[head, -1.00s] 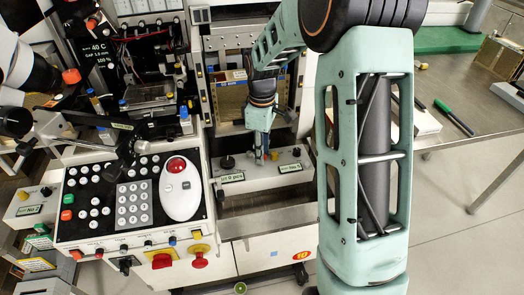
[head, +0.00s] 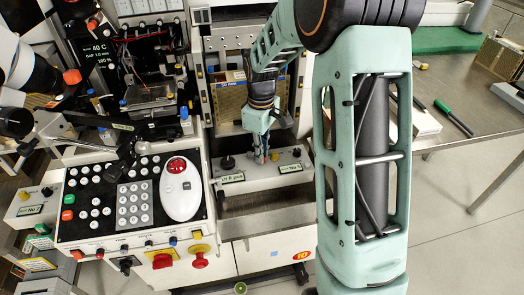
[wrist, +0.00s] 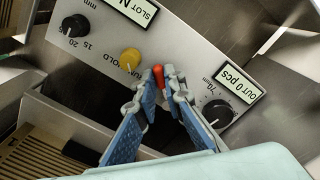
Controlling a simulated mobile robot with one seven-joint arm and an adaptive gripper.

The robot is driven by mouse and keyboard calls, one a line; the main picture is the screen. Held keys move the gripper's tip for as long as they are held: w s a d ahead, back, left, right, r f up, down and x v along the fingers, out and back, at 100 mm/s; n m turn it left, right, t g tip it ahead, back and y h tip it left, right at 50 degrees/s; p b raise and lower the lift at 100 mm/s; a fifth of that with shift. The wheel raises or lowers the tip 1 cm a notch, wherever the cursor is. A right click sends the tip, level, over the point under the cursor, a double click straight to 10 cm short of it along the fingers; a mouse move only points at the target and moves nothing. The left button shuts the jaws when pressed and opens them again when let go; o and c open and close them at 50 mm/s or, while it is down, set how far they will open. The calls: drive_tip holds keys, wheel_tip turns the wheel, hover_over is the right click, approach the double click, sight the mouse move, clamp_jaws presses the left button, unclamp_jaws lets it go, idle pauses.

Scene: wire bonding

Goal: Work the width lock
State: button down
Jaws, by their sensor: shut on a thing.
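A red-tipped lever (wrist: 158,74) stands on a grey control panel (wrist: 185,53), between a yellow RUN/HOLD knob (wrist: 131,58) and a black dial (wrist: 217,112) marked 70. It is the likely width lock, but I read no such label on it. My gripper (wrist: 161,80) has its blue-padded fingers closed around the lever, which shows between the tips. In the head view my gripper (head: 262,158) reaches down to the panel from above. The lever is mostly hidden by the fingers there.
A second black dial (wrist: 75,25) with a mm scale sits farther along the panel. An OUT 0 pcs display (wrist: 239,84) is close to the fingers. A metal table (head: 470,110) is at right.

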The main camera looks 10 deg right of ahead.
sight(251, 166)
drive_tip(key=m, duration=0.2)
drive_tip(key=a+m, duration=0.1)
drive_tip(key=s+m, duration=0.1)
drive_tip(key=m, duration=0.1)
drive_tip(key=shift+s+a+m, duration=0.1)
drive_tip(key=shift+a+m, duration=0.15)
drive_tip(key=shift+m, duration=0.05)
drive_tip(key=shift+s+a+m+p, duration=0.1)
drive_tip(key=shift+a+m+p, duration=0.25)
drive_tip(key=shift+m, duration=0.8)
drive_tip(key=shift+a+m+p, duration=0.15)
drive_tip(key=shift+a+m, duration=0.3)
drive_tip(key=shift+m, duration=0.7)
drive_tip(key=c, duration=2)
unclamp_jaws()
drive_tip(key=shift+a, duration=0.1)
wheel_tip(251, 166, up, 12)
drive_tip(key=shift+r, duration=0.1)
